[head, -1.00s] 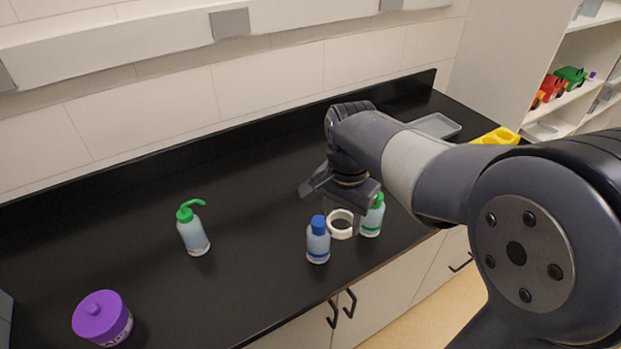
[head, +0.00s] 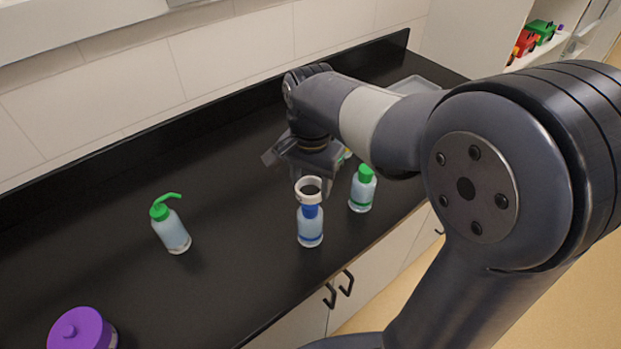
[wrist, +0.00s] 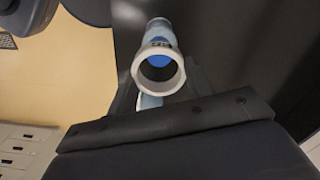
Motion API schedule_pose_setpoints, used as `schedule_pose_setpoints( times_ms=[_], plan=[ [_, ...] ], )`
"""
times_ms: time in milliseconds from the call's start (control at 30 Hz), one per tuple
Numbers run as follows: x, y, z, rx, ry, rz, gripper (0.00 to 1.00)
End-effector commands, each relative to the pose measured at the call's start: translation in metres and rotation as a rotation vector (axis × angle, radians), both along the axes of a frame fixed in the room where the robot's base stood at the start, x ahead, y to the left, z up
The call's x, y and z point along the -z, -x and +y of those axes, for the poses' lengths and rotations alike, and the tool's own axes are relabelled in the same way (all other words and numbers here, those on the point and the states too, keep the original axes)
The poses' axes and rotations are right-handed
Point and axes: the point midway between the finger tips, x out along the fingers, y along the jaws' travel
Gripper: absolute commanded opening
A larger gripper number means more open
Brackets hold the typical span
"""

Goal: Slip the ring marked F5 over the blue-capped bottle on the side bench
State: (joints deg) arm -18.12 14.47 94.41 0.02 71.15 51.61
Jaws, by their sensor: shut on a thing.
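The white ring (head: 308,199) is held by my gripper (head: 320,178) over the blue-capped bottle (head: 310,229), which stands upright on the black bench. The blue cap shows directly under the ring in the head view. In the wrist view the ring (wrist: 160,90) shows its open hole, with blue of the cap (wrist: 157,61) seen through it. A small dark mark is on the ring's wall, too small to read. I cannot tell whether the ring is just above the cap or around its top. The fingers are partly hidden.
A green-capped bottle (head: 362,190) stands close on the right. A wash bottle with a green spout (head: 170,228) stands to the left, and a purple lidded jar (head: 80,329) at the lower left. A grey tray (head: 414,84) lies at the back. The bench's left middle is clear.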

Motion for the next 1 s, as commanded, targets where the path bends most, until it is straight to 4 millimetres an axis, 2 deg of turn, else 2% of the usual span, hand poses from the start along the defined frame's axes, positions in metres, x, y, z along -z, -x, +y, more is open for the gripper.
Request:
schedule_pose_setpoints(
  times_ms=[100, 500, 1000],
  plan=[
    [0.014, 0.000, 0.000, 0.000, 0.000, 0.000, 0.27],
    [0.041, 0.000, 0.000, 0.000, 0.000, 0.000, 0.27],
    [0.044, 0.000, 0.000, 0.000, 0.000, 0.000, 0.27]
  ],
)
